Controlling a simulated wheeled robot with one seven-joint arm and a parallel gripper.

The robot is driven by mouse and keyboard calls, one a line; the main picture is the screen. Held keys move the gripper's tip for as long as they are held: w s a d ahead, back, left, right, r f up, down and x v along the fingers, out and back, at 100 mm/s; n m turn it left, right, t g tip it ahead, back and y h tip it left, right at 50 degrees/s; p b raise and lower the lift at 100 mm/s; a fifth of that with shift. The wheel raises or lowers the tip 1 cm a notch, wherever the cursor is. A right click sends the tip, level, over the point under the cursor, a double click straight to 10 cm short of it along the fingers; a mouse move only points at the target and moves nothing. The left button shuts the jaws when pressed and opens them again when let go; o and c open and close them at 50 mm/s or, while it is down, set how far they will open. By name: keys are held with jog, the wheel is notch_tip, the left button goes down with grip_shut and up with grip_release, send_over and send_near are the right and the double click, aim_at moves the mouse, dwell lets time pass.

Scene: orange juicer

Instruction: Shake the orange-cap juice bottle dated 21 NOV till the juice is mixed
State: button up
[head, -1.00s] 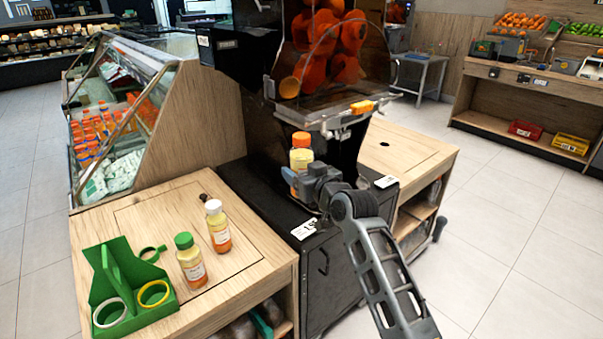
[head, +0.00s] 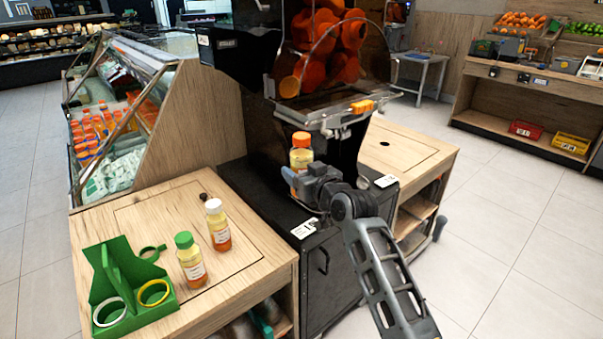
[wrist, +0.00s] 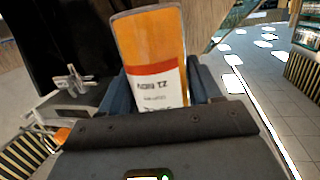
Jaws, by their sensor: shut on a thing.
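The orange-cap juice bottle (head: 301,158) is upright in front of the juicer in the head view. My gripper (head: 299,184) is shut on its lower part and hides much of it. In the wrist view the bottle (wrist: 152,45) stands between my fingers, with orange juice and a white-and-red label. The label print looks inverted and is too blurred to read surely. I cannot tell whether the bottle's base touches the black cabinet top.
A green-cap bottle (head: 190,260) and a white-cap bottle (head: 218,226) stand on the left wooden counter, beside a green holder (head: 125,290) with rings. The juicer's clear cover (head: 330,60) overhangs the bottle closely. White tags (head: 304,229) lie on the black cabinet.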

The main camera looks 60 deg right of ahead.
jog(key=shift+r, duration=0.6)
jog(key=shift+f+b, duration=1.3)
jog(key=shift+f, duration=0.55)
